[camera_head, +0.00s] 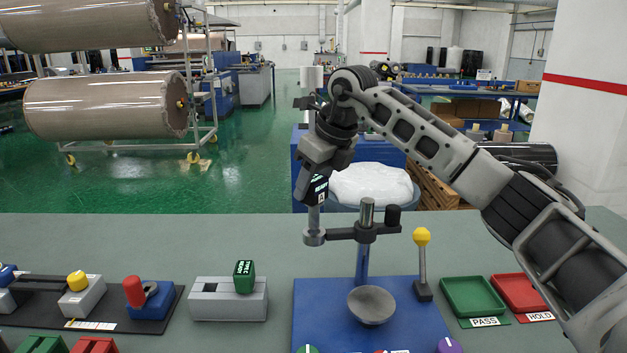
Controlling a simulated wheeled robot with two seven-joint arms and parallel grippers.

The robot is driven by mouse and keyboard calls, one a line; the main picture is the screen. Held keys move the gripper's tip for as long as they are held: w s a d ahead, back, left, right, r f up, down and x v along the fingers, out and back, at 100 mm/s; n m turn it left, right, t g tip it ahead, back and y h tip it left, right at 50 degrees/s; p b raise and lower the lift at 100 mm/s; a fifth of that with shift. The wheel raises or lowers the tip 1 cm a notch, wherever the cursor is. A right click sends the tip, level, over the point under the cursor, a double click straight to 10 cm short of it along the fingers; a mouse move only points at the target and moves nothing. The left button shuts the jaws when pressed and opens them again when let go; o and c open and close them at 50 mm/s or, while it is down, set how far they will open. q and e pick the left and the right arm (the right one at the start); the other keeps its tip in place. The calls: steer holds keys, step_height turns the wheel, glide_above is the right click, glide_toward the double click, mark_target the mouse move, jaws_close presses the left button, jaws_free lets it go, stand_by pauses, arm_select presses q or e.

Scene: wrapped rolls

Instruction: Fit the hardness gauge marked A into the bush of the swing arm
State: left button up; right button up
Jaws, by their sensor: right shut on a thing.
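The dark gauge (319,191) with a lit "READY" display and what looks like an A mark is held by my right gripper (312,181), shut on its upper part. Its grey stem (313,217) points down, roughly upright. The stem's lower end meets the grey bush (314,237) at the left end of the dark swing arm (341,234); I cannot tell whether it is inside the bush or just above or in front of it. The swing arm is carried on a metal column (363,262) over a blue base (320,310). My left gripper is not in view.
A green gauge (244,276) marked type C stands in a grey block (210,299). A yellow-topped lever (422,250) and a round grey anvil (371,305) are on the base. Green PASS (472,295) and red HOLD (519,291) trays lie right. A dark rack is left.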

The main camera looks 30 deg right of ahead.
mark_target(314, 227)
steer(key=shift+r, duration=0.1)
steer(key=shift+f, duration=0.2)
stand_by(0.4)
steer(key=shift+f+b, duration=0.85)
steer(key=shift+f, duration=0.85)
steer(key=shift+f+b, duration=0.7)
steer(key=shift+f, duration=0.45)
steer(key=o, duration=1.3)
steer(key=shift+f, duration=0.1)
